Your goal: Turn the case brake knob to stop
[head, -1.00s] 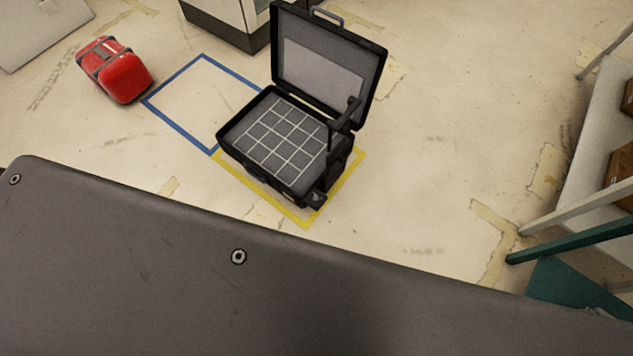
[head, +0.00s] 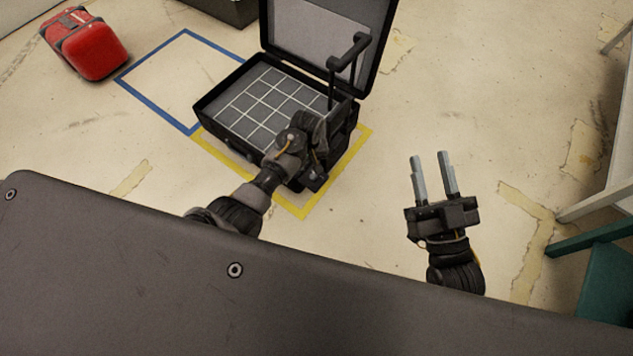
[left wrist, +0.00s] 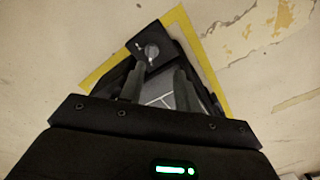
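The black case (head: 228,130) stands open on the floor inside a yellow outline, its lid up and its tray divided into a grid. In the left wrist view the brake knob (left wrist: 151,51) is a round grey dial on a black block at the case's corner. My left gripper (left wrist: 153,80) points at that corner, its two fingers apart with the knob beyond their tips; no contact shows. In the head view my left arm and hand (head: 300,145) cover part of the case's front right side. My right gripper (head: 432,160) is open and empty over bare floor right of the case.
A pull handle (head: 350,52) rises from the case's right side. A blue floor outline (head: 152,58) is empty, with a red case (head: 92,48) beyond it. A green-legged piece of furniture (head: 595,240) stands at the right. The floor between is clear.

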